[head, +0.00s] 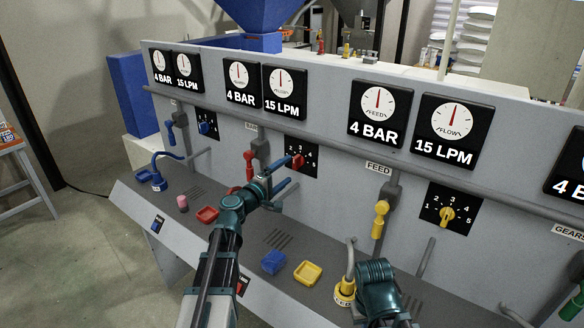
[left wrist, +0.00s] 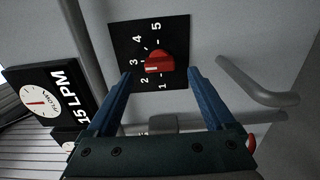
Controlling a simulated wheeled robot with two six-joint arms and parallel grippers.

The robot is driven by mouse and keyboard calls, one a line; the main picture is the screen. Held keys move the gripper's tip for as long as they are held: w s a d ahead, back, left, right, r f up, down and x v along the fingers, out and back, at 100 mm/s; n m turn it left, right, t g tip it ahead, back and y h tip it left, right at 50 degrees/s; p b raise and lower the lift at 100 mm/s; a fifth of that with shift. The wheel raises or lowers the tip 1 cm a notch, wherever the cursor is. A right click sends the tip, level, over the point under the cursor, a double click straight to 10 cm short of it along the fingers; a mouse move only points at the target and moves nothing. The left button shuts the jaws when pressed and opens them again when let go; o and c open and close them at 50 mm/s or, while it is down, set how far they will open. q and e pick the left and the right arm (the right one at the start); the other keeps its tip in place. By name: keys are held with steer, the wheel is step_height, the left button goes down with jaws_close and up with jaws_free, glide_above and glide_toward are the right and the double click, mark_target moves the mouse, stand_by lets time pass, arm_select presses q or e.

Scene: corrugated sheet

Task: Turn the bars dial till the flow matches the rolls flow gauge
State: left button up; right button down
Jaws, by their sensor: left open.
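The bars dial is a red knob (head: 298,161) on a black plate numbered 1 to 5. In the left wrist view the knob (left wrist: 160,62) has a white mark toward the 2 and 3 side. My left gripper (head: 285,173) is open in front of it; its blue fingers lie either side of the knob in the wrist view, with no contact visible. Above is the bars flow gauge (head: 284,92), marked 15 LPM, its needle near upright. The flow gauge at far left (head: 184,70), above the blue set, appears to be the rolls one; its needle looks near upright.
A red lever (head: 249,165) stands left of the dial. A grey curved pipe (left wrist: 262,88) lies right of the fingers. A yellow feed dial (head: 447,214) is further right.

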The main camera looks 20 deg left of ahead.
arm_select(q)
steer(key=v, duration=0.9)
